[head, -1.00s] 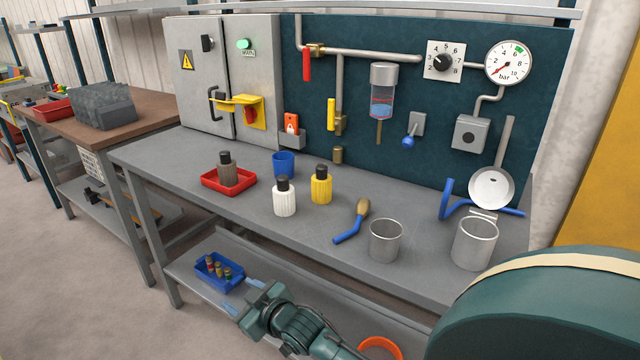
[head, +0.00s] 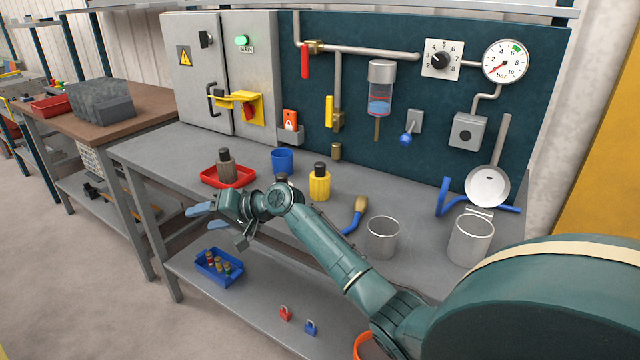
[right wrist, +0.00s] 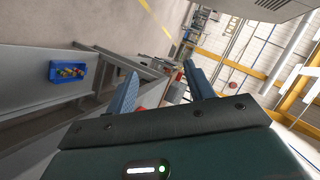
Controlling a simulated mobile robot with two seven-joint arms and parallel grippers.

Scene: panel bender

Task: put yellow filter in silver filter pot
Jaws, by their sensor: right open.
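The yellow filter (head: 320,186) with a dark cap stands upright on the grey bench. Two silver open-topped pots stand to its right: a plain one (head: 383,238) and one (head: 470,240) by a raised round lid (head: 488,187). I cannot tell which is the filter pot; both insides look empty. My right gripper (head: 191,218) is open and empty, left of the yellow filter, at the bench's front edge. It points left, away from the filter. Its two blue fingers also show spread in the right wrist view (right wrist: 160,72). My left gripper is not in view.
My right forearm hides most of the white filter and part of a blue-handled brush. A red tray (head: 210,178) holds a grey filter (head: 227,168); a blue cup (head: 282,161) stands near. Below are a blue bin (head: 218,281) and two padlocks on the shelf.

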